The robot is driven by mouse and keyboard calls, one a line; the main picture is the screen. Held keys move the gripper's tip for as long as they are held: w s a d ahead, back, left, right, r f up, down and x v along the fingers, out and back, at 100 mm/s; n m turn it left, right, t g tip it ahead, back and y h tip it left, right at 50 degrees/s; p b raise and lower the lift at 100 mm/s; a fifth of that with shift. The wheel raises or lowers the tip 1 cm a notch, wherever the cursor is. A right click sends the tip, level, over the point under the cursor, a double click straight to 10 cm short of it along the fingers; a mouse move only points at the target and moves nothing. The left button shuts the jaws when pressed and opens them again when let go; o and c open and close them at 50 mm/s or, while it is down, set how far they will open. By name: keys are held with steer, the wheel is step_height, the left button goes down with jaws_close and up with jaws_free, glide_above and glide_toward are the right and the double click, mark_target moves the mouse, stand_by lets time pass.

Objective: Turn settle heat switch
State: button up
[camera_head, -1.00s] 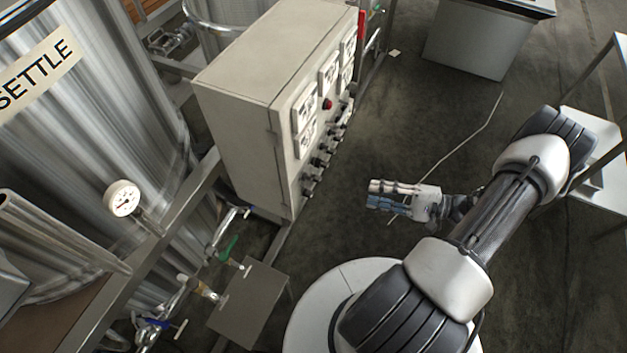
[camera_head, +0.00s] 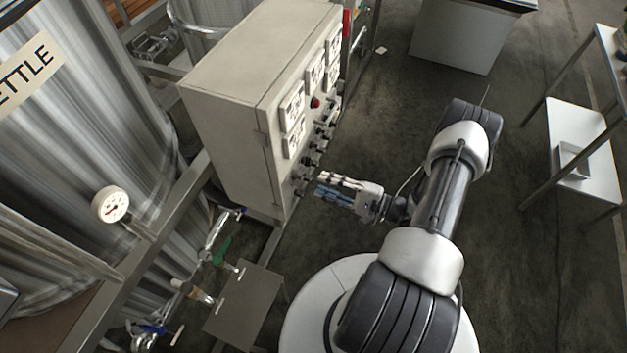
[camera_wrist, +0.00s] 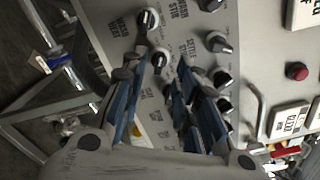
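The grey control panel (camera_head: 235,110) carries a column of dark switch knobs. In the wrist view, one knob (camera_wrist: 160,60) sits between my fingertips; its own label is hidden behind a finger. A label that seems to read SETTLE STIR (camera_wrist: 190,47) lies to its right, beside another knob (camera_wrist: 219,43). A further knob (camera_wrist: 148,20) is above, with a label that seems to read WASH HEAT. My gripper (camera_wrist: 158,72) is open, fingers apart and pointing at the panel. In the head view my gripper (camera_head: 318,184) is close to the lower knobs; contact cannot be told.
A red button (camera_wrist: 297,71) and a metal handle (camera_wrist: 262,115) are to the right on the panel. Pipes with valves (camera_head: 222,250) are below the panel.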

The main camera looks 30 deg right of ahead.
mark_target(310, 180)
steer(key=shift+x, duration=2.15)
steer(key=shift+c, duration=0.2)
jaws_close()
